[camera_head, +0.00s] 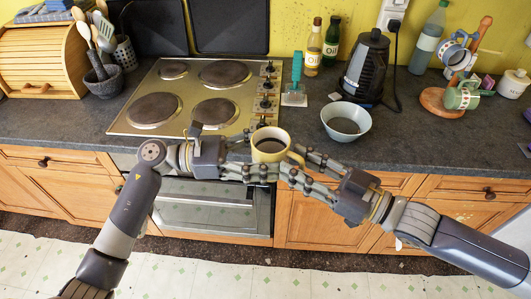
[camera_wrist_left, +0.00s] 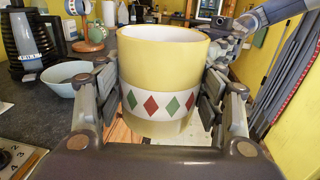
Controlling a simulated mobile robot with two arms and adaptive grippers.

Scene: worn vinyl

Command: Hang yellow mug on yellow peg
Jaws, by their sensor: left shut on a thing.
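The yellow mug (camera_head: 262,157) is upright, with dark contents or a dark inside in the head view. In the left wrist view the mug (camera_wrist_left: 160,65) has a white band of red and green diamonds. My left gripper (camera_head: 258,163) is shut on its body, one finger on each side, in front of the counter edge. My right gripper (camera_head: 296,163) is open, its fingers spread close to the handle side; contact is unclear. The wooden mug tree (camera_head: 432,100) stands at the right of the counter, with a blue-white mug (camera_head: 453,55) and a green mug (camera_head: 463,97) on it. The yellow peg is not clearly distinguishable.
A white cup (camera_head: 514,84) is right of the tree. The hob (camera_head: 190,95) lies behind my left arm. The counter front before the tree is clear.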

